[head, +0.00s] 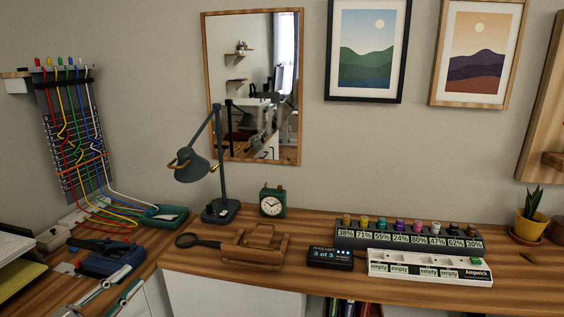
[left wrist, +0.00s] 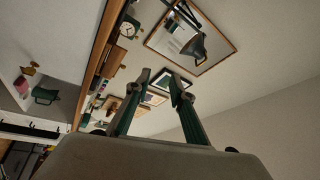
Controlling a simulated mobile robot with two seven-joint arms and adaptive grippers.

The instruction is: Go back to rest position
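My left gripper (head: 132,276) is at the lower left of the head view, by the front edge of the left part of the desk. In the left wrist view its two fingers (left wrist: 158,78) stand apart with nothing held between them. It is apart from the desk clock, the lamp and the battery racks. My right gripper is in neither view.
A dark blue tool (head: 105,259) lies on the desk close to my left gripper. A cable board (head: 72,135) hangs left.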

